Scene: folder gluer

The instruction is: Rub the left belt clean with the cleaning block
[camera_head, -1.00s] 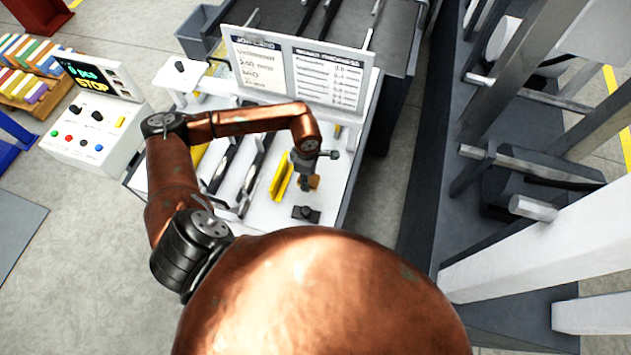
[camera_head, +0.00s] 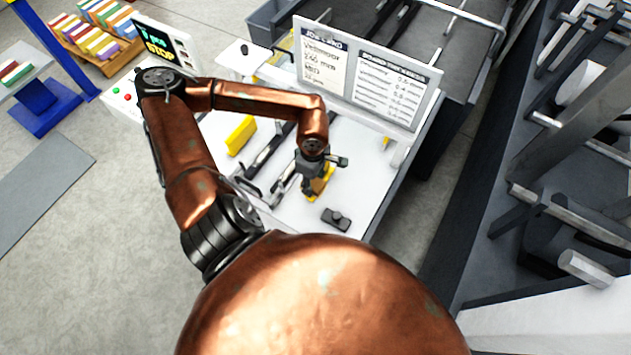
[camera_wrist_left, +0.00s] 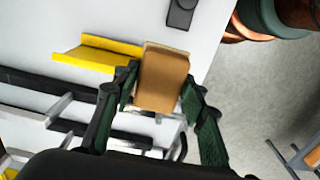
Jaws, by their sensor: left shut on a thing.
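My left gripper (camera_head: 308,190) is over the white table, close to a yellow angled piece (camera_head: 323,184). In the left wrist view its fingers (camera_wrist_left: 158,100) are shut on a tan block (camera_wrist_left: 163,78), the cleaning block, held between the two green-lined pads. Long dark belts on rails (camera_head: 272,148) run across the table to the left of the gripper; they also show in the left wrist view (camera_wrist_left: 45,84). Which is the left belt is hard to tell, as my arm covers part of them. The block looks apart from the belts. My right gripper is out of view.
A small dark fixture (camera_head: 336,219) sits on the table near the gripper. Another yellow piece (camera_head: 241,135) lies farther left. A sign board (camera_head: 362,75) stands at the table's back. A control panel (camera_head: 160,45) is at the left, large machinery (camera_head: 560,170) at the right.

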